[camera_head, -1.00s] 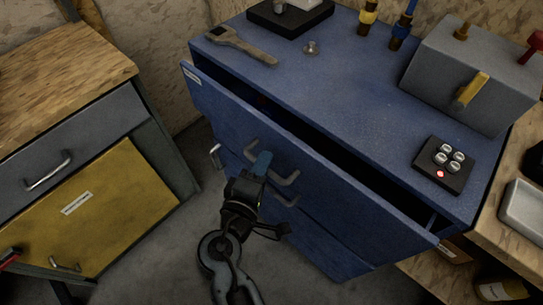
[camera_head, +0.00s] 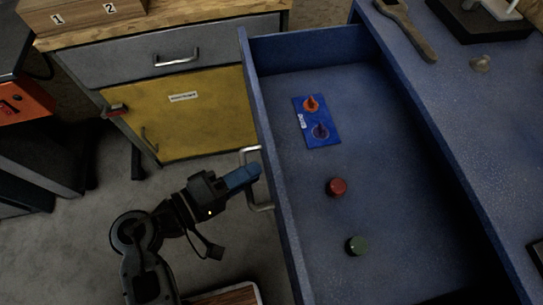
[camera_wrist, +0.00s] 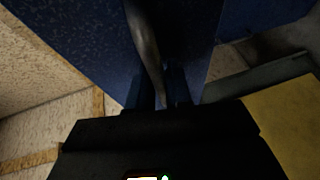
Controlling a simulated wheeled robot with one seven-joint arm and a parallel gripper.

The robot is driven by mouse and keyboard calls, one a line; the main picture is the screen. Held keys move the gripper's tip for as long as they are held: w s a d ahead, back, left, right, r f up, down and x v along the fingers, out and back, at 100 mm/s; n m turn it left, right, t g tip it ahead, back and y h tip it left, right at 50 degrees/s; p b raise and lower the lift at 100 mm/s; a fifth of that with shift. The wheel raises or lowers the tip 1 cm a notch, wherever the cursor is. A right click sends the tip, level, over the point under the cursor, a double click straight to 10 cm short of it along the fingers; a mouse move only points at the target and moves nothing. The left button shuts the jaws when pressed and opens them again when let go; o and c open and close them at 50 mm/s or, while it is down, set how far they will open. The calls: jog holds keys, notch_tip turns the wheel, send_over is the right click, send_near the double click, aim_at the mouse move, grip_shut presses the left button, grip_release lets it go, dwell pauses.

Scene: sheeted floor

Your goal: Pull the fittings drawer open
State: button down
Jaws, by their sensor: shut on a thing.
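The blue fittings drawer (camera_head: 276,205) stands well out from the blue cabinet (camera_head: 470,130) in the head view, its inside in sight. On its front is a metal bar handle (camera_head: 250,152). My gripper (camera_head: 250,176) is at the front of the drawer, its blue fingers shut on the handle. In the wrist view the handle (camera_wrist: 146,45) runs down between the fingers, with the blue drawer front (camera_wrist: 80,40) behind it.
A grey-drawered workbench with a yellow door (camera_head: 205,125) stands behind at the left. An orange-and-black unit (camera_head: 25,98) is at the far left. A wrench (camera_head: 408,28) lies on the cabinet top. Bare floor (camera_head: 75,235) lies around my arm.

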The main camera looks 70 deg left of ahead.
jog(key=shift+s+a, duration=0.1)
jog(key=shift+s, duration=0.7)
jog(key=c, duration=1.1)
grip_release()
jog(key=shift+b+v, duration=0.3)
jog(key=shift+v, duration=3.6)
